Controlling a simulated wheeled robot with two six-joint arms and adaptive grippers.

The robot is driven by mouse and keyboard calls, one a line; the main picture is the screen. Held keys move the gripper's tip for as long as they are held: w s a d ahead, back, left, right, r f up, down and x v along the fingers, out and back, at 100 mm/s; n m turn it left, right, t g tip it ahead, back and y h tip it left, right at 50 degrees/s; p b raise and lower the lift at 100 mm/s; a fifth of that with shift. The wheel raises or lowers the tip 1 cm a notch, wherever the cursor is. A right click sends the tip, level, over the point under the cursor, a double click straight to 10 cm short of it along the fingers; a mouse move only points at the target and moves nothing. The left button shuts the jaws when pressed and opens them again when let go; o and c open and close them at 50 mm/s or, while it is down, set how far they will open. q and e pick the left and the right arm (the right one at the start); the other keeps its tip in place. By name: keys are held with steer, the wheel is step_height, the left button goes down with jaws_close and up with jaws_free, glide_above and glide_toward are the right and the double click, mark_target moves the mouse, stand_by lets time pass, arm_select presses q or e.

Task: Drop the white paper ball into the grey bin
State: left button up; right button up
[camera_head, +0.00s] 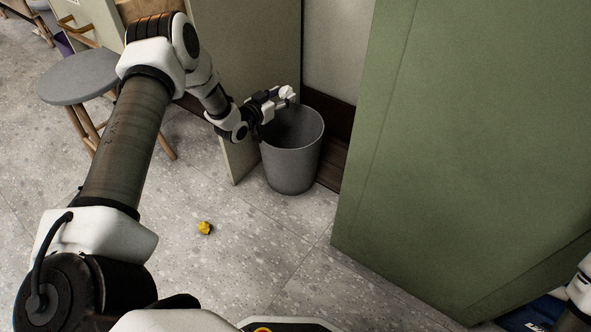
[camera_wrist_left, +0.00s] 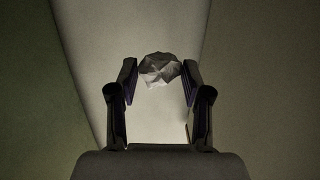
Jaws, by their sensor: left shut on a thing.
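The white paper ball (camera_head: 287,92) is held at the tip of my left gripper (camera_head: 284,98), above the grey bin. In the left wrist view the crumpled ball (camera_wrist_left: 159,70) sits between the two fingers of the left gripper (camera_wrist_left: 159,82). The grey bin (camera_head: 291,168) stands upright on the floor, against the wall between two cabinets. Its inside is dark and partly hidden by my left gripper. My right arm shows only as a piece at the lower right edge of the head view; its gripper is out of view.
A yellow crumpled ball (camera_head: 205,228) lies on the floor in front of the bin. A round grey stool (camera_head: 78,77) stands at the left. A large green cabinet (camera_head: 465,130) fills the right side. A beige panel (camera_head: 240,60) stands behind my left forearm. The floor in front is mostly clear.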

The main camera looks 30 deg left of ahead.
arm_select(q)
steer(key=shift+a+f, duration=0.2)
steer(key=shift+f, duration=0.15)
step_height(320, 180, down, 5)
steer(key=b, duration=0.5)
steer(key=shift+f, duration=0.15)
steer(key=o, duration=0.8)
steer(key=shift+s, duration=0.1)
steer(key=s, duration=0.4)
steer(key=s+r, duration=0.1)
steer(key=s, duration=0.6)
steer(key=shift+s+a+r, duration=0.35)
steer(key=shift+a+r, duration=0.05)
